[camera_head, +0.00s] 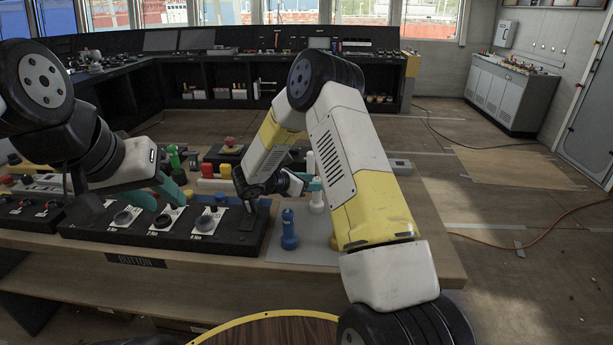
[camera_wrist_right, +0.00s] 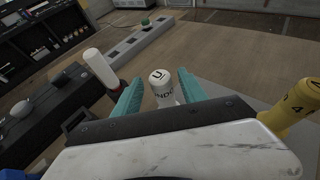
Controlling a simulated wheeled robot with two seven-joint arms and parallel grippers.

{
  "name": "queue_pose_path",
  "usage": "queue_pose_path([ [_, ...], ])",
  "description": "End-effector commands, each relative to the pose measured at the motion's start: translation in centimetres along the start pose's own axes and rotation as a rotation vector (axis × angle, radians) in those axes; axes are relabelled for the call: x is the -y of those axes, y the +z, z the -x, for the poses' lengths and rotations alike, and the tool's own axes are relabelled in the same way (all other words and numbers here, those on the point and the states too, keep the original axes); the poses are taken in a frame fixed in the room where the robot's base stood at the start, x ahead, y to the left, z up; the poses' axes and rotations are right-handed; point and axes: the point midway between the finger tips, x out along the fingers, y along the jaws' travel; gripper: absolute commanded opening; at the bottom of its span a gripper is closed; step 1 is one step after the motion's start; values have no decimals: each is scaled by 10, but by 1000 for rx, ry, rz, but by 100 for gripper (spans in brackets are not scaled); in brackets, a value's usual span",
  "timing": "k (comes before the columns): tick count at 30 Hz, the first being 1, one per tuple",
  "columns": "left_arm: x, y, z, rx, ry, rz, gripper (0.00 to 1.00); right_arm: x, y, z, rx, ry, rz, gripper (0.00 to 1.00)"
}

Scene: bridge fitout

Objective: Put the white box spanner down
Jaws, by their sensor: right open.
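The white box spanner (camera_head: 317,203) stands upright on the grey mat (camera_head: 305,256), partly behind my right arm in the head view. In the right wrist view the white box spanner (camera_wrist_right: 160,84) shows its marked top between the two teal fingers. My right gripper (camera_wrist_right: 158,92) is open around it, with a finger on each side; its fingers (camera_head: 314,184) are partly hidden in the head view. My left gripper (camera_head: 156,196) is over the black button panel (camera_head: 140,235); its teal fingers are spread apart and nothing shows between them.
A blue spanner (camera_head: 289,232) stands on the mat nearer the front. A yellow numbered piece (camera_wrist_right: 296,108) stands right of my right gripper. A white handle (camera_wrist_right: 100,68) rises at its left. Red, yellow and white pieces (camera_head: 207,171) stand behind the panel.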

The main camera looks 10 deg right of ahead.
Motion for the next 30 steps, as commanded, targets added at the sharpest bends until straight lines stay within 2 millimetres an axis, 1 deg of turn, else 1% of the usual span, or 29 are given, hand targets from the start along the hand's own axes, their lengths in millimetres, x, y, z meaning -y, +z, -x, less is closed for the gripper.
queue_pose_path([
  [1,0,0,0,0,0,0,36,-1,0,12,0,4,1,50],
  [6,0,0,0,0,0,0,36,-1,0,50,1,5,0,50],
  [12,0,0,0,0,0,0,36,0,0,86,1,3,1,50],
  [15,0,0,0,0,0,0,36,0,0,97,0,1,1,50],
  [17,0,0,0,0,0,0,36,0,0,101,0,0,0,50],
  [20,0,0,0,0,0,0,36,8,10,104,-16,-18,-31,50],
  [23,0,0,0,0,0,0,36,30,33,103,-66,-72,-118,50],
  [26,0,0,0,0,0,0,36,69,63,106,-153,-155,-270,50],
  [27,0,0,0,0,0,0,36,87,74,109,-194,-194,-343,50],
  [29,0,0,0,0,0,0,36,114,87,115,-259,-250,-456,50],
  [30,0,0,0,0,0,0,36,131,94,120,-303,-287,-534,50],
])
